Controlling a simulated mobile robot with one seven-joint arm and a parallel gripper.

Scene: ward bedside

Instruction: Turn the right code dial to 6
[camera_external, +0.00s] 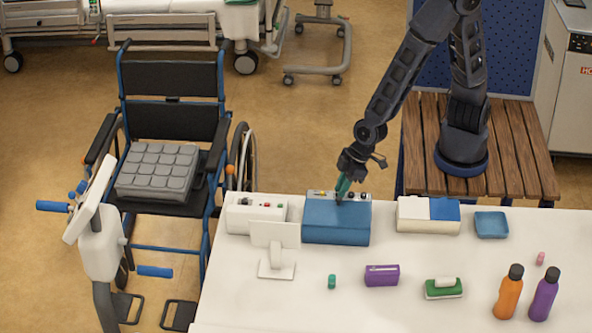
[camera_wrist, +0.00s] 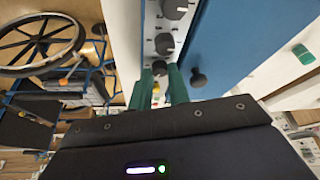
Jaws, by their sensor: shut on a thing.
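The blue box (camera_external: 337,222) stands on the white table, with a pale dial panel along its back edge. My gripper (camera_external: 341,196) reaches down onto this panel from behind. In the wrist view, my gripper's teal fingers (camera_wrist: 160,76) are closed around a small black dial (camera_wrist: 159,68) at the end of the row. Two other black dials, a middle one (camera_wrist: 164,44) and a far one (camera_wrist: 175,9), stand farther up the panel. The held dial's pointer and number marks cannot be read. A separate round black knob (camera_wrist: 198,78) sits on the box's blue face, beside the fingers.
A white device (camera_external: 252,213) and a small white stand (camera_external: 275,245) are left of the box. A white-and-blue case (camera_external: 429,214) and a blue tray (camera_external: 491,225) are to its right. A wheelchair (camera_external: 172,120) stands beyond the table's left edge. Small items and bottles are in front.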

